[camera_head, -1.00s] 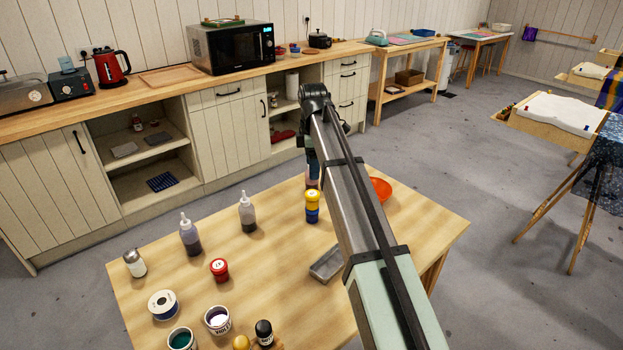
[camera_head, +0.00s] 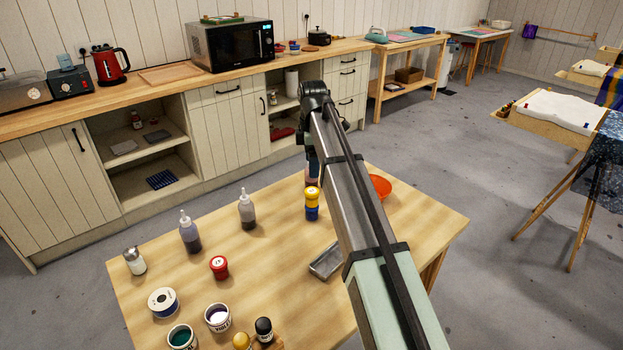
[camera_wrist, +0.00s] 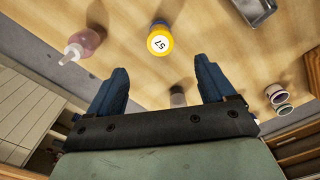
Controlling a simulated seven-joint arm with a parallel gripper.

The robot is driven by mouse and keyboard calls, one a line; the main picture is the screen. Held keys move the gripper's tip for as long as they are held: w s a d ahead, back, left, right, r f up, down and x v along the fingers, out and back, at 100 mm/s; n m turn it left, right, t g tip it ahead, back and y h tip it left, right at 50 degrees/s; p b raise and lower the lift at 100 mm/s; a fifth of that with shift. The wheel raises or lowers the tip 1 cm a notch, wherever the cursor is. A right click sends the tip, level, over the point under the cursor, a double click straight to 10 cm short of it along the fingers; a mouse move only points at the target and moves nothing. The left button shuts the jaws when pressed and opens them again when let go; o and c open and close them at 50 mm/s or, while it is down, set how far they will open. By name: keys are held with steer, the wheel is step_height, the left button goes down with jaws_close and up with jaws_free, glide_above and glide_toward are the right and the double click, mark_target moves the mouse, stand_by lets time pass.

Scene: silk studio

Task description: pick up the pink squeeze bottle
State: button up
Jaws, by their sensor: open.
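The pink squeeze bottle (camera_wrist: 88,42) is at the upper left of the wrist view, its pale nozzle pointing down-left. In the head view only a small pinkish part of it (camera_head: 312,182) seems to show under my gripper; the rest is hidden. My gripper (camera_wrist: 161,66) is open, with its two dark blue fingers spread. The pink bottle is outside the fingers, beyond the left one, and nothing is held. In the head view my gripper (camera_head: 311,158) is mostly hidden by my arm, over the table's far side.
A yellow-lidded jar (camera_wrist: 160,42) lies ahead of the fingers, on a blue one (camera_head: 312,214). Two darker squeeze bottles (camera_head: 190,236) (camera_head: 247,212) stand left. A metal tray (camera_head: 326,261), an orange bowl (camera_head: 380,187) and several jars share the table (camera_head: 270,275).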

steer(key=w+d+f+m, duration=0.1)
steer(key=w+d+f, duration=0.1)
steer(key=w+d, duration=0.5)
steer(key=m+t+y, duration=0.1)
steer(key=m+y, duration=0.3)
glide_above(308, 182)
steer(key=w+d, duration=0.1)
steer(key=d, duration=0.2)
steer(key=f, duration=0.6)
steer(key=shift+w+a, duration=0.1)
steer(key=shift+w, duration=0.1)
steer(key=shift+w+a+x, duration=0.1)
steer(key=shift+w+x, duration=0.05)
steer(key=shift+x, duration=1.15)
steer(key=shift+w+a+x, duration=0.1)
steer(key=shift+w+x, duration=0.1)
steer(key=shift+x, duration=1.1)
steer(key=shift+r, duration=0.1)
steer(key=shift+c, duration=0.5)
